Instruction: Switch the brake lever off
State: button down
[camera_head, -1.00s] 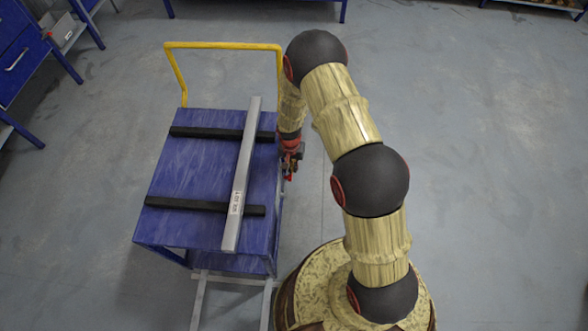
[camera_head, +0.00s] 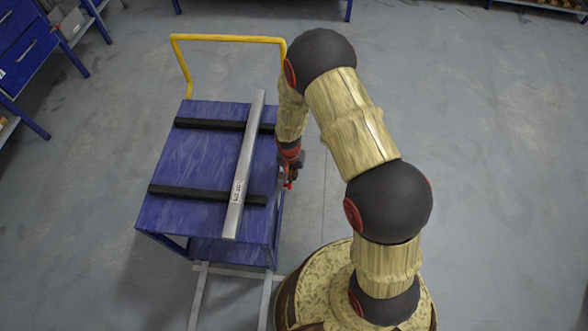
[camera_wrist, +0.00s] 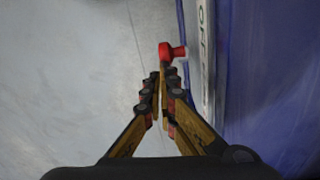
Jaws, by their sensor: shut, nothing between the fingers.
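The brake lever shows in the wrist view as a red knob (camera_wrist: 170,52) on a short pale stem at the cart's side.
A grey metal bar (camera_head: 245,165) lies across two black strips on the cart top. A yellow handle (camera_head: 228,39) rises at the cart's far end. Pale rails (camera_head: 198,295) lie at its near end. Open floor lies right of my arm; blue furniture (camera_head: 28,55) stands far left.

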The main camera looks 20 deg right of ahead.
jog(key=shift+s+a+f+b, duration=0.2)
jog(key=shift+s+a+b, duration=0.1)
jog(key=shift+s, duration=0.4)
jog(key=shift+s+a+f+b, duration=0.15)
jog(key=shift+s+a+b, duration=0.15)
jog(key=shift+s, duration=0.35)
jog(key=shift+s+a+f+b, duration=0.25)
jog(key=shift+s+b, duration=0.1)
jog(key=shift+s, duration=0.45)
notch_tip(320, 180, up, 3)
jog(key=w+d+p, duration=0.2)
jog(key=w, duration=0.1)
jog(key=s+a+r+p, duration=0.1)
jog(key=s+a+r, duration=0.3)
jog(key=s, duration=0.4)
jog(key=shift+s+a+r+p, duration=0.15)
jog(key=shift+s+p, duration=0.15)
jog(key=shift+p, duration=0.1)
